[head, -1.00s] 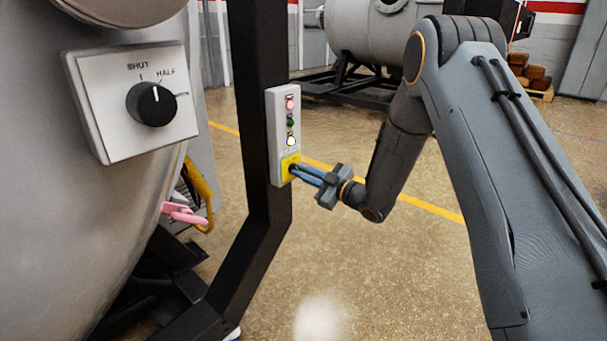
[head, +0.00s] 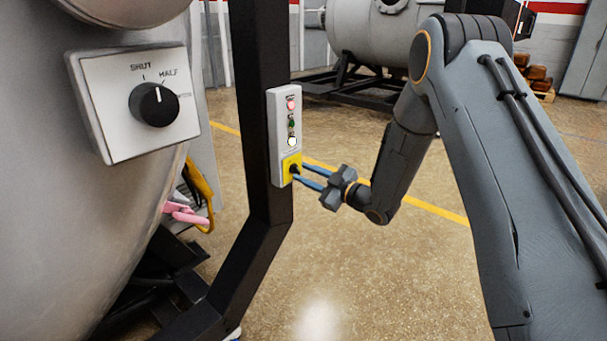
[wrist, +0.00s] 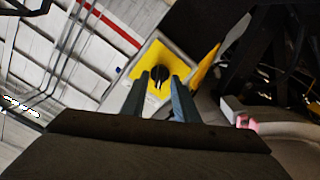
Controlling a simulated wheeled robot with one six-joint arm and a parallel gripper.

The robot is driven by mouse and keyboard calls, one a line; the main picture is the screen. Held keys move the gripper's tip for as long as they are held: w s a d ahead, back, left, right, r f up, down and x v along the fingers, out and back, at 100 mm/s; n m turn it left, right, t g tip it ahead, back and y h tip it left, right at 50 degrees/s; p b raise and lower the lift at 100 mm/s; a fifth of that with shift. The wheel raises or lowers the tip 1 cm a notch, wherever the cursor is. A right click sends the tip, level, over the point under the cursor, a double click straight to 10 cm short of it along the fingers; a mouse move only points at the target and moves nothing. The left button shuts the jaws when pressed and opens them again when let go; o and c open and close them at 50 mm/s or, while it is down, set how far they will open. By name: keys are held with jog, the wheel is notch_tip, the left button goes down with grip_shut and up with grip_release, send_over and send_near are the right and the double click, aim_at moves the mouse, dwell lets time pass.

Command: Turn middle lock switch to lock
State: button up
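The lock switch is a small black knob (wrist: 159,74) on a yellow plate (head: 287,165) at the bottom of a narrow grey control box (head: 283,120). The box is mounted on a black post. My gripper (head: 302,174) reaches the switch from the right, its blue fingers apart. In the wrist view the fingers (wrist: 160,82) stand on either side of the knob with gaps visible, so it is open around or just in front of the knob. I cannot tell whether a finger touches it. The knob's exact setting is too small to read.
A large dial (head: 154,104) marked SHUT and HALF sits on a white plate on the furnace at the left. A pink handle (head: 185,213) is below it. The black post (head: 262,100) stands beside the box.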

jog(key=v, duration=0.6)
jog(key=shift+s+d, duration=0.25)
jog(key=shift+s, duration=0.1)
